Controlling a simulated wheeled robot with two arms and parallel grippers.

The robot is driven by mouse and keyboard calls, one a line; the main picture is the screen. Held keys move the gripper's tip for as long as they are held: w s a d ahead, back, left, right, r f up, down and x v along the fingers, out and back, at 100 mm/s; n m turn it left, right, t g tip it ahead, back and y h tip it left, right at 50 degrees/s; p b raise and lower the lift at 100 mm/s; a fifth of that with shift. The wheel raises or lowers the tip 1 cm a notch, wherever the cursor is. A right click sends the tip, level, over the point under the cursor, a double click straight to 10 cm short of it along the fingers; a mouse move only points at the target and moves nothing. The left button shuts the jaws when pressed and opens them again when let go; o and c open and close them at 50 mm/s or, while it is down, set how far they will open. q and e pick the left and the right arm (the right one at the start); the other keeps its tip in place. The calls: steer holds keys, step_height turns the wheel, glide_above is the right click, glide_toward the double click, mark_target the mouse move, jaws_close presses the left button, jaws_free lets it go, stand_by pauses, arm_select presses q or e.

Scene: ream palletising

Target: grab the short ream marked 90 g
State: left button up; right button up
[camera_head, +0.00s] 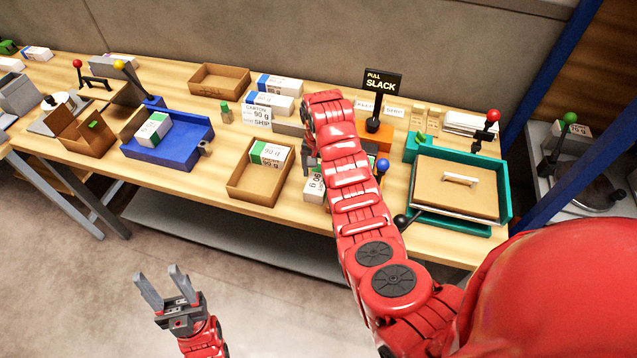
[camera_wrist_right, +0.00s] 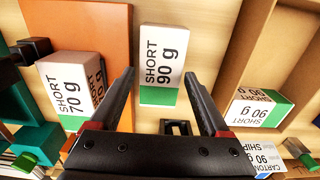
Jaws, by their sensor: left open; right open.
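A white short ream marked 90 g (camera_wrist_right: 163,60) with a green end stands on the table. In the right wrist view it lies ahead, between the fingers of my right gripper (camera_wrist_right: 160,76), which is open and not visibly gripping it. In the head view this ream (camera_head: 314,190) is partly hidden by my right arm. Another short 90 g ream (camera_head: 270,153) lies in an open cardboard carton (camera_head: 236,184); it also shows in the right wrist view (camera_wrist_right: 256,106). My left gripper (camera_head: 158,272) is open and empty, in front of the table, low over the floor.
A short 70 g ream (camera_wrist_right: 68,90) stands left of the 90 g one, by an orange block (camera_wrist_right: 105,30). A teal tray (camera_head: 500,200) is at the right. A blue tray (camera_head: 185,155) holding a ream is at the left. A "pull slack" sign (camera_head: 382,82) stands behind.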

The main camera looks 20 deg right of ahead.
mark_target(319, 178)
step_height(319, 178, down, 3)
steer(key=shift+w+f+p, duration=0.1)
steer(key=shift+p, duration=0.9)
steer(key=shift+f, duration=0.7)
jaws_close()
steer(key=shift+w, duration=0.1)
steer(key=shift+r, duration=0.2)
